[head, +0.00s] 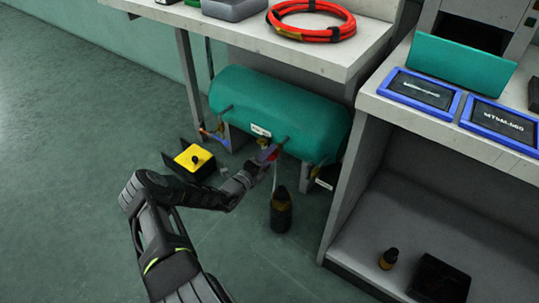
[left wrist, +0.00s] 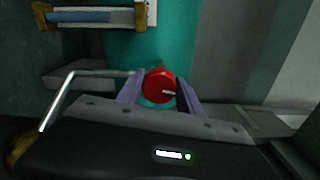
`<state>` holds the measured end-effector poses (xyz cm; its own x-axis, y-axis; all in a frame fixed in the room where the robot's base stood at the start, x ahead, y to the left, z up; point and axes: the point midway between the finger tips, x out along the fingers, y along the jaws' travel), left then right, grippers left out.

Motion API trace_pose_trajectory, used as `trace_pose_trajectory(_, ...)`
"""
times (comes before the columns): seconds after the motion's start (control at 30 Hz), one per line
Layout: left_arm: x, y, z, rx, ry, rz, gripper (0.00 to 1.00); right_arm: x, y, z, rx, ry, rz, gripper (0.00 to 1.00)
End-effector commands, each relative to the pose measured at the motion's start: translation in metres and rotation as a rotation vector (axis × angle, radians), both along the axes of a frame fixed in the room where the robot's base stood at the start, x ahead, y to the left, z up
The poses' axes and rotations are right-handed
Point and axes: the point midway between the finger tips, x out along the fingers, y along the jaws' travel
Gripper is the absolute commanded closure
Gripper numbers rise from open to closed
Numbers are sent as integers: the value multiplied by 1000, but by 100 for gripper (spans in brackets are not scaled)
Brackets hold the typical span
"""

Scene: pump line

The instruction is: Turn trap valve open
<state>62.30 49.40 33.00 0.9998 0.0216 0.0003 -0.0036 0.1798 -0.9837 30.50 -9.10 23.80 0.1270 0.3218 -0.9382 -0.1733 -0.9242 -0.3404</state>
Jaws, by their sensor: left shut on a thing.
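A green tank (head: 280,112) lies under the bench, with fittings along its lower front. My right gripper is not in view.
A black bottle (head: 281,212) stands on the floor beside my left gripper. A yellow-topped box (head: 194,157) lies left of it. A bench leg (head: 187,75) and a cabinet wall (head: 345,170) flank the tank. A sight tube (left wrist: 95,17) is upper left in the wrist view.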

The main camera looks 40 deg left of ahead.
Motion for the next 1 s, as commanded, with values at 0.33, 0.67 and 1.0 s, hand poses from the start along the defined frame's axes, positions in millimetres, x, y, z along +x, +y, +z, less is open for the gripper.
trace_pose_trajectory(0.33,-1,0,-2,-172,-2,0,98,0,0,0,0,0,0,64)
trace_pose_trajectory(0.67,-1,0,-2,-199,-3,1,98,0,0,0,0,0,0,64)
trace_pose_trajectory(1.0,-1,0,-1,-198,-2,1,45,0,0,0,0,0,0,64)
